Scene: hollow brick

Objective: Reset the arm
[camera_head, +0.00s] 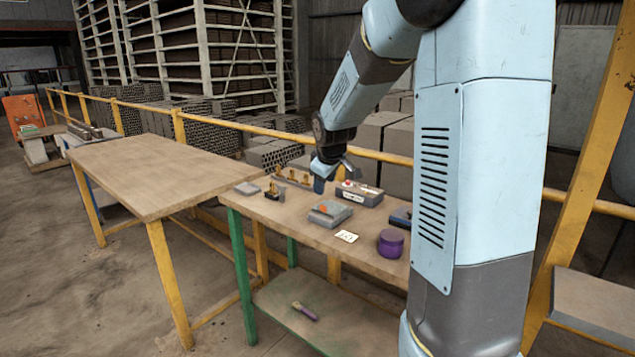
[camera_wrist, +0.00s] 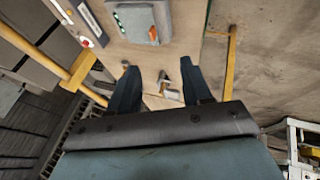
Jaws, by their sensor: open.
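My gripper (camera_head: 335,173) hangs above the back part of the green-legged workbench (camera_head: 300,222), its fingers pointing down. In the wrist view my gripper (camera_wrist: 158,72) shows two dark fingers spread apart with nothing held between them. My arm is bent, with its forearm sloping down to the left from the upper arm. The head view does not show clearly how far the fingertips are above the bench top.
The bench carries a grey box with an orange patch (camera_head: 329,213), a control box (camera_head: 362,194), a purple jar (camera_head: 391,243), a white card (camera_head: 346,237) and a grey block (camera_head: 248,188). A bare wooden table (camera_head: 150,170) stands left. A yellow rail (camera_head: 240,126) runs behind.

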